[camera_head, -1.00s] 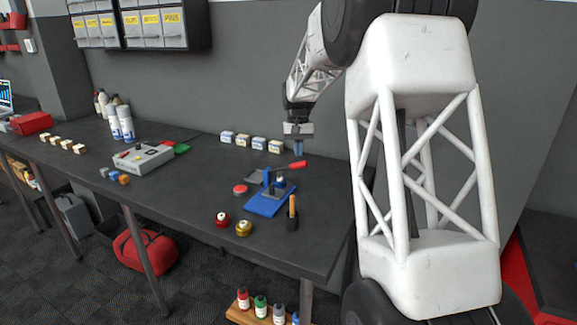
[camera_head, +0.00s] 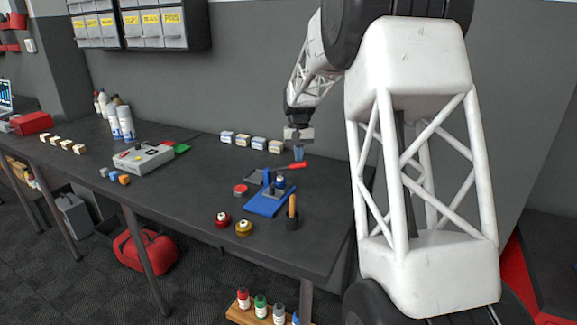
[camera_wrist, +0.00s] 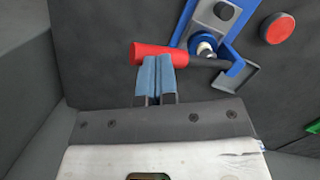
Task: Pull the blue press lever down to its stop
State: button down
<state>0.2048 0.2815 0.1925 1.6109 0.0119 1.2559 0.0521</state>
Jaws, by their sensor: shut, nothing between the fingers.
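The press (camera_head: 266,201) stands on the bench with a blue base and a blue upright. Its lever has a dark shaft and a red grip (camera_head: 298,165) that sticks out to the right. In the wrist view, the red grip (camera_wrist: 160,52) lies just beyond my fingertips, with the dark shaft (camera_wrist: 208,63) running right to the blue press frame (camera_wrist: 238,65). My gripper (camera_head: 299,154) is just above the red grip, fingers pointing down. In the wrist view, my gripper (camera_wrist: 155,62) is shut and empty, its tips overlapping the grip's near edge. I cannot tell whether they touch it.
A wooden-handled tool in a dark holder (camera_head: 292,222) stands in front of the press. A red-topped button (camera_head: 240,190), a red knob (camera_head: 222,219) and a brass knob (camera_head: 243,228) are nearby. Several small boxes (camera_head: 259,144) line the wall behind.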

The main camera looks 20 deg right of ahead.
aim_at(300, 166)
jog(key=shift+s+d+f, duration=0.1)
jog(key=shift+f, duration=1.1)
jog(key=shift+s+d+f, duration=0.1)
jog(key=shift+f, duration=1.05)
dwell(0.4)
jog(key=shift+r, duration=5.1)
